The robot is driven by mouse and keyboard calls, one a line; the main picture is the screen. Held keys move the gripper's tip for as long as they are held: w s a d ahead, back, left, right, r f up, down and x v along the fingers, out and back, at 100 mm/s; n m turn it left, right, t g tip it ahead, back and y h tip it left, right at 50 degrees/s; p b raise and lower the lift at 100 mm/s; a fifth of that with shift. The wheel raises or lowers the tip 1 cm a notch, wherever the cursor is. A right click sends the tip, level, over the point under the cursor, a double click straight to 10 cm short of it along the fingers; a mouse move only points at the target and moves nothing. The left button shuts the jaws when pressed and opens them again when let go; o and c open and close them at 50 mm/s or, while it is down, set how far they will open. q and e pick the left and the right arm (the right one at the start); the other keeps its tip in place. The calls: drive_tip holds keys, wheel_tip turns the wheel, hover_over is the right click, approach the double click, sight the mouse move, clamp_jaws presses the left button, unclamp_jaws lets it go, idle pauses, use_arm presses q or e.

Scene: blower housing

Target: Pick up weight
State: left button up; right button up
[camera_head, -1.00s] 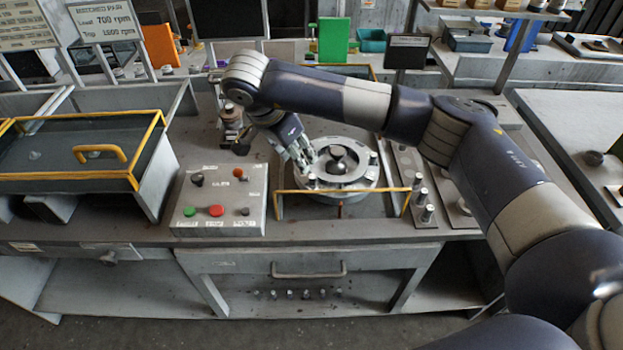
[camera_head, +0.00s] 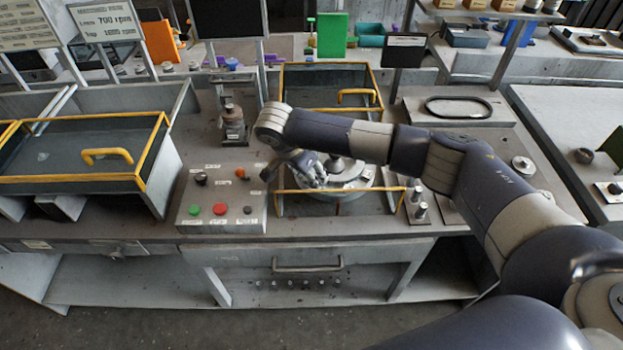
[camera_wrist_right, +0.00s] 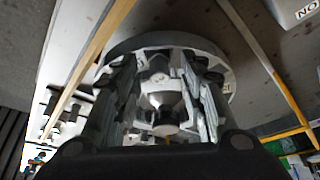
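My right gripper (camera_head: 308,172) reaches down over the round grey blower housing (camera_head: 352,184) in the yellow-railed bay. In the right wrist view its fingers (camera_wrist_right: 160,110) stand apart, one on each side of a metal hub-like part (camera_wrist_right: 165,115). I cannot tell whether they touch it. The housing's ring (camera_wrist_right: 215,62) shows behind the fingers. Small metal cylinders (camera_head: 420,211) stand on a plate right of the bay. I cannot tell for sure which piece is the weight. My arm hides part of the housing. My left gripper is out of view.
A control box (camera_head: 222,208) with red and green buttons stands left of the bay. A yellow rail (camera_head: 335,191) crosses the bay's front. A yellow-edged tray (camera_head: 80,178) is farther left. A black oval ring (camera_head: 458,107) lies on a plate at the right.

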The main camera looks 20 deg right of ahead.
drive_tip(key=shift+c, duration=0.6)
clamp_jaws()
drive_tip(key=shift+r, duration=0.3)
wheel_tip(320, 180, up, 14)
drive_tip(key=b, duration=0.1)
drive_tip(key=shift+r, duration=0.25)
